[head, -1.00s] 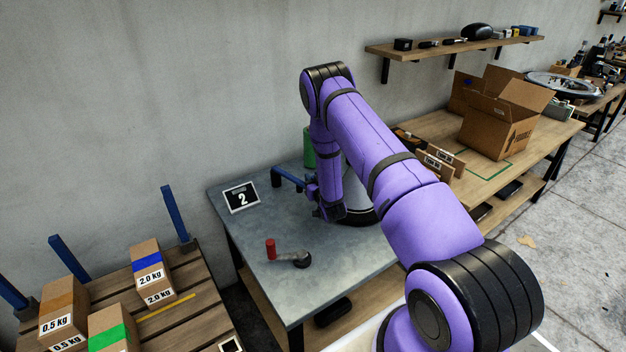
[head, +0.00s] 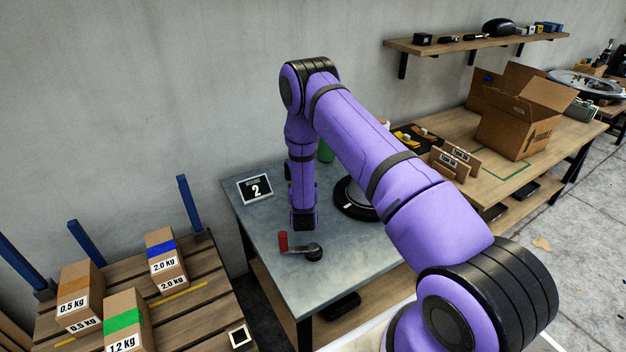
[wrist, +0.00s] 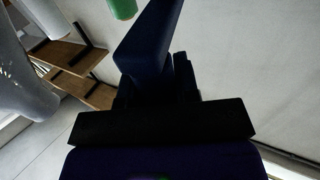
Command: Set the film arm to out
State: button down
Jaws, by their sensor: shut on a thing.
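The film arm appears to be the dark blue bar (wrist: 150,50) seen close in the wrist view. My gripper (wrist: 155,92) is shut on it, its dark fingers on both sides of the bar. A green cylinder (wrist: 122,8) shows beyond the bar in the wrist view, and partly behind my arm in the head view (head: 325,151). I cannot read the bar's setting from here.
A red-handled crank (head: 283,241) stands near my wrist on the table. A number 2 sign (head: 255,189) stands at the back left. A round black-rimmed base (head: 353,203) is to the right. A pallet with boxes (head: 163,262) is at the left.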

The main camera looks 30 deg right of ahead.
jog(key=shift+w+a, duration=0.2)
jog(key=shift+a, duration=0.5)
jog(key=shift+w+a, duration=0.2)
jog(key=shift+a, duration=0.5)
jog(key=c, duration=0.8)
grip_release()
jog(key=shift+c, duration=0.2)
jog(key=shift+r, duration=0.1)
jog(key=s+a+r, duration=0.1)
jog(key=s+r, duration=0.1)
jog(key=s, duration=0.6)
jog(key=s+a+r, duration=0.1)
jog(key=s+r, duration=0.1)
jog(key=s, duration=0.5)
jog(key=shift+s+r, duration=0.4)
